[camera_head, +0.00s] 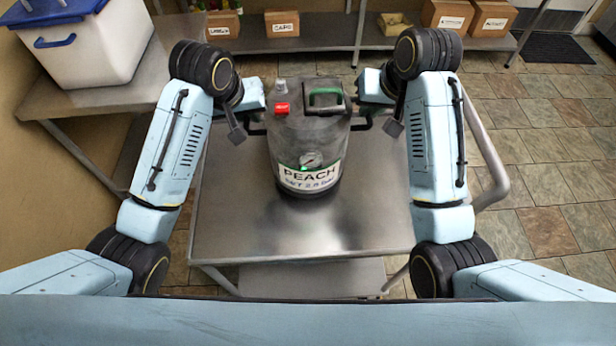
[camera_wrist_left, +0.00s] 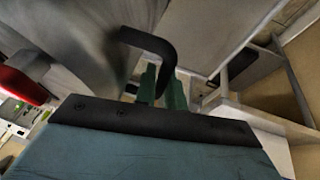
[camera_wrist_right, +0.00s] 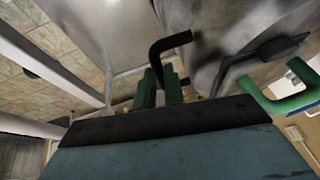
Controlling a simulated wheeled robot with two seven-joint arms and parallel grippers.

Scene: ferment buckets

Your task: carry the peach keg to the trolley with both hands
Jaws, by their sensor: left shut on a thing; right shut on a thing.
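The dark grey peach keg (camera_head: 310,145) is upright over the trolley (camera_head: 235,220), with its PEACH label and gauge facing me. I cannot tell whether its base touches the metal top. My left gripper (camera_head: 256,122) is shut on the black side handle at the keg's left; the left wrist view shows the green fingers (camera_wrist_left: 160,85) around that handle (camera_wrist_left: 152,42). My right gripper (camera_head: 364,118) is shut on the opposite handle; the right wrist view shows its fingers (camera_wrist_right: 160,88) around the bent black handle (camera_wrist_right: 165,46). The keg's far side is hidden.
The trolley's curved push rail (camera_head: 498,175) is at its right. A side bench (camera_head: 95,98) with a white, blue-lidded cooler (camera_head: 90,50) stands at left. A back shelf (camera_head: 335,30) carries cardboard boxes (camera_head: 283,23). Tiled floor (camera_head: 545,150) is open at right.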

